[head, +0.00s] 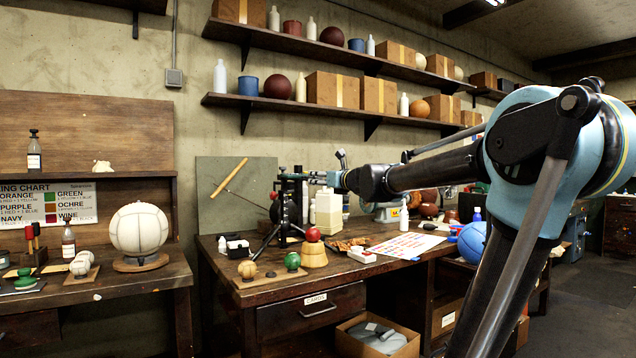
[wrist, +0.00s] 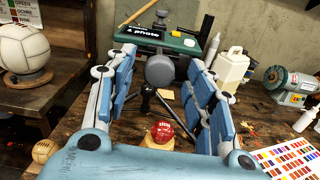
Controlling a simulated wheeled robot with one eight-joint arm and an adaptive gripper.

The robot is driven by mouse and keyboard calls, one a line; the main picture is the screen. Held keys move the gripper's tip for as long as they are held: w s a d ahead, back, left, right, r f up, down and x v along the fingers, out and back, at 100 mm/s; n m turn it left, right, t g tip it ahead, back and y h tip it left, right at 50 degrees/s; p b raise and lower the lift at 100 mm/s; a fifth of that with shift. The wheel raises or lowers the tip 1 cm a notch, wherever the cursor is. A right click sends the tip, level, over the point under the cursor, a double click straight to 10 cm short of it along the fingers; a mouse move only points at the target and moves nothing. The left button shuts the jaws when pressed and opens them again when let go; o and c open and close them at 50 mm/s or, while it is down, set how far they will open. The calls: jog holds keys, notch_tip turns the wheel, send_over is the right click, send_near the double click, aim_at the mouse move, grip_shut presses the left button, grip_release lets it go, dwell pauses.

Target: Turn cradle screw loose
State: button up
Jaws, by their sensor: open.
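My gripper (wrist: 161,58) is open in the wrist view, with one blue-padded finger on each side and nothing held between them. A round grey knob (wrist: 160,71), which looks like the cradle screw, shows between the fingers, on a black tripod stand (wrist: 150,101). Whether the fingers touch the knob cannot be told. Behind it is a dark green board or cradle (wrist: 180,45) marked "photo". In the head view the black tripod (head: 283,215) stands on the workbench at the end of my arm, and the knob cannot be made out there.
A red ball (wrist: 162,131) on a wooden block sits near the tripod. A cream jug (wrist: 230,68) and a grinder (wrist: 290,80) stand to the right. A colour chart (head: 408,245) lies on the bench (head: 280,292). A pale ball (head: 139,229) is on the left bench.

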jog(key=shift+x, duration=1.4)
jog(key=c, duration=1.1)
